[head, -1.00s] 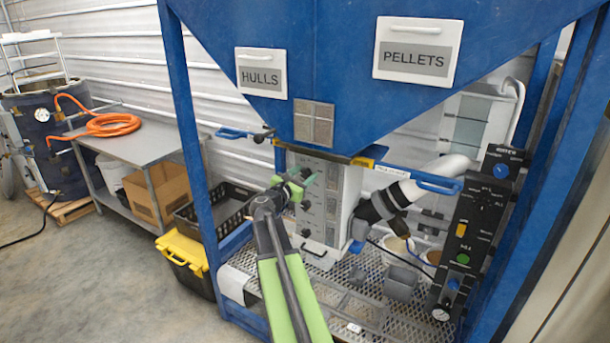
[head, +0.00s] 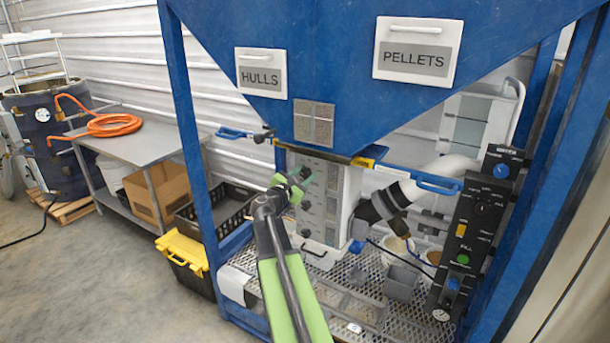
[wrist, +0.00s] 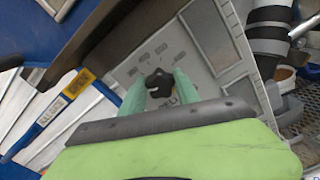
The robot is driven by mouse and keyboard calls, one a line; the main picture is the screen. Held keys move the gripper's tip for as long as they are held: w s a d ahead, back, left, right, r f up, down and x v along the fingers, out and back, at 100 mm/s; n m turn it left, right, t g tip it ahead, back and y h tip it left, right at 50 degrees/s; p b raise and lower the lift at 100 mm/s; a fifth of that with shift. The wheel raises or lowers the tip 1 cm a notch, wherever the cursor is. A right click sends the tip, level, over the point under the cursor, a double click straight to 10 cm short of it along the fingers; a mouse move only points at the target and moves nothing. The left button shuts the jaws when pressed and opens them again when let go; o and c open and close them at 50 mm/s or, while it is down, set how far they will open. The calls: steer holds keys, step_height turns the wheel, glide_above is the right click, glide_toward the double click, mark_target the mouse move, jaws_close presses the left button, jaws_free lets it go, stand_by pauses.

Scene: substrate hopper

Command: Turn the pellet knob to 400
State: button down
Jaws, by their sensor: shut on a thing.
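The control panel (head: 329,210) is a light grey box under the blue hopper, with several dark knobs in a column on its face. My gripper (head: 304,178) is at the upper part of this face in the head view and covers the top knob there. In the wrist view the black knob (wrist: 159,83) sits between the two green fingers of my gripper (wrist: 160,90), which are shut on it. Small marks ring the knob, too blurred to read. A partly covered label beside it shows only a few letters. The knob's exact setting cannot be read.
A lower knob (head: 305,233) is on the same panel. A blue frame post (head: 193,150) stands left of my arm. A yellow-tipped blue handle (wrist: 62,108) lies near the panel. The mesh shelf (head: 345,300) below holds grey cups.

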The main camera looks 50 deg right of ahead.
steer(key=m, duration=1.3)
steer(key=shift+f, duration=0.1)
stand_by(0.4)
steer(key=c, duration=0.9)
jaws_free()
steer(key=shift+a, duration=0.15)
steer(key=shift+c, duration=0.2)
steer(key=shift+o, duration=0.2)
steer(key=v, duration=1.7)
